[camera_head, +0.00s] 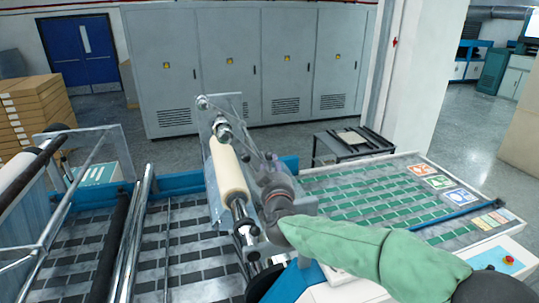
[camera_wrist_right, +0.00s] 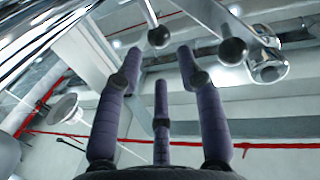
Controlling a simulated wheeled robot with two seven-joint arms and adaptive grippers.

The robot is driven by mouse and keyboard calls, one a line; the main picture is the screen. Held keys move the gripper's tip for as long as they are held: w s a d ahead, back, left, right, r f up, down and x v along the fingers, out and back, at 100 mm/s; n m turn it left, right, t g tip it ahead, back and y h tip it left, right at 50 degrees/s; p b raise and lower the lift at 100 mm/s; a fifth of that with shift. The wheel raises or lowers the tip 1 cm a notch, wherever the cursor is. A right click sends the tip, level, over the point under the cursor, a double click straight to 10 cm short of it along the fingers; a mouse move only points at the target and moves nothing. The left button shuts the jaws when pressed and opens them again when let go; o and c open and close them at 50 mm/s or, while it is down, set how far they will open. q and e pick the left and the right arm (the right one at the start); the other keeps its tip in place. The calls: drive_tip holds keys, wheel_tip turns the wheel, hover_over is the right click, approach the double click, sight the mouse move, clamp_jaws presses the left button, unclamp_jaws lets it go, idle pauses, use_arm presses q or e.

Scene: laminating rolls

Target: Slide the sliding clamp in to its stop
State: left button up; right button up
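A cream roll (camera_head: 229,172) sits on a metal shaft (camera_head: 241,220) that slants toward me, with metal collars at both ends. I cannot tell for sure which fitting is the sliding clamp. My right gripper (camera_head: 272,180) is just right of the roll's near end and hides part of the fittings there. In the right wrist view its three purple fingers (camera_wrist_right: 160,72) are spread with nothing between them. Two black ball knobs on rods, a left one (camera_wrist_right: 158,37) and a right one (camera_wrist_right: 232,50), show beyond the fingertips. A round metal fitting (camera_wrist_right: 268,70) is farther right. My left gripper is out of view.
The clear upright plate (camera_head: 240,108) stands at the shaft's far end. The printed web (camera_head: 365,195) runs to the right, and chrome rollers (camera_head: 133,235) lie left. A small black table (camera_head: 350,150) and grey cabinets (camera_head: 230,65) stand behind.

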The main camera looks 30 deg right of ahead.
sight(270, 158)
drive_tip(key=x, duration=0.4)
drive_tip(key=p+x, duration=0.1)
drive_tip(key=x, duration=0.3)
drive_tip(key=shift+f, duration=0.25)
drive_tip(key=shift+s, duration=0.1)
clamp_jaws()
